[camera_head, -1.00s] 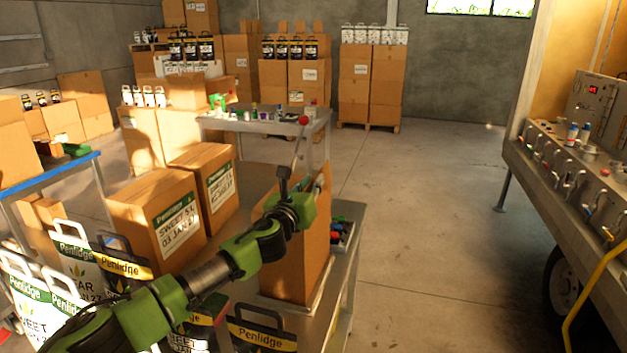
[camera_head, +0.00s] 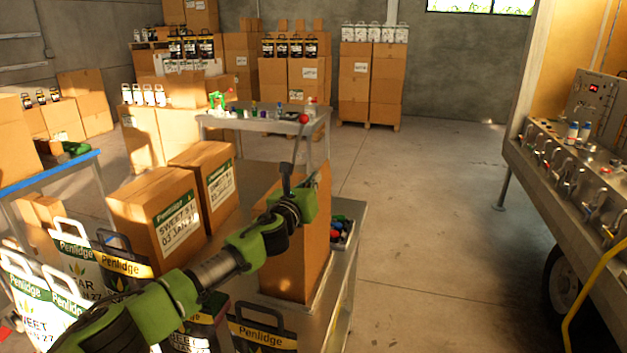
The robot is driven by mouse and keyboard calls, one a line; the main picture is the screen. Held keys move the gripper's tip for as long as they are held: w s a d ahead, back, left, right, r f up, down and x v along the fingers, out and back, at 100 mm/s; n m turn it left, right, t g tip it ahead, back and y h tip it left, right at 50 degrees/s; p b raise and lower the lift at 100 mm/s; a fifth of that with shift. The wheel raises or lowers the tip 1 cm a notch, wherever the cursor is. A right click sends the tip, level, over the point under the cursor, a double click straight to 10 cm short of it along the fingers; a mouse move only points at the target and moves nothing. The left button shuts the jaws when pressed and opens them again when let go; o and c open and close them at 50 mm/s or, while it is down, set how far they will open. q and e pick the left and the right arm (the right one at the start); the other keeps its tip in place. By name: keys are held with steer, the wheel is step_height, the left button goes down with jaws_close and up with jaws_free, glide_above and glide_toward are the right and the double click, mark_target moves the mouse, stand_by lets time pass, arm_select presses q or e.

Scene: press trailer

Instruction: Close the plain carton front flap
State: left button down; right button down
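The plain carton (camera_head: 312,262) stands upright on the metal table in the middle, brown and without a label on the sides I see. A cardboard panel (camera_head: 322,188) rises at its top right. My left arm crosses in front of the carton, with my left gripper (camera_head: 286,172) over its top. The gripper's dark fingers point up and away, and I cannot tell whether they are open or touch a flap. The arm and wrist hide most of the carton's top and its front flap. My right gripper is out of view.
Two labelled Penlidge cartons (camera_head: 162,218) stand left of the plain one. Several Penlidge bags (camera_head: 75,250) stand at lower left. A tray (camera_head: 342,235) of small coloured items lies right of the carton. The floor (camera_head: 430,240) to the right is clear up to the trailer (camera_head: 560,190).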

arm_select(q)
steer(key=shift+a, duration=0.1)
steer(key=shift+w+a+f+n, duration=0.25)
steer(key=shift+a+n, duration=0.25)
steer(key=shift+n, duration=0.65)
steer(key=shift+w+a+f+n, duration=0.1)
steer(key=shift+a+f+n, duration=0.3)
steer(key=shift+n, duration=0.8)
steer(key=shift+w+a+f+n, duration=0.2)
steer(key=shift+a+n, duration=0.4)
steer(key=shift+n, duration=0.55)
steer(key=c, duration=2.3)
jaws_free()
steer(key=shift+c, duration=0.2)
steer(key=shift+s, duration=0.1)
steer(key=v, duration=1.1)
steer(key=shift+s+a, duration=0.15)
steer(key=shift+s, duration=0.25)
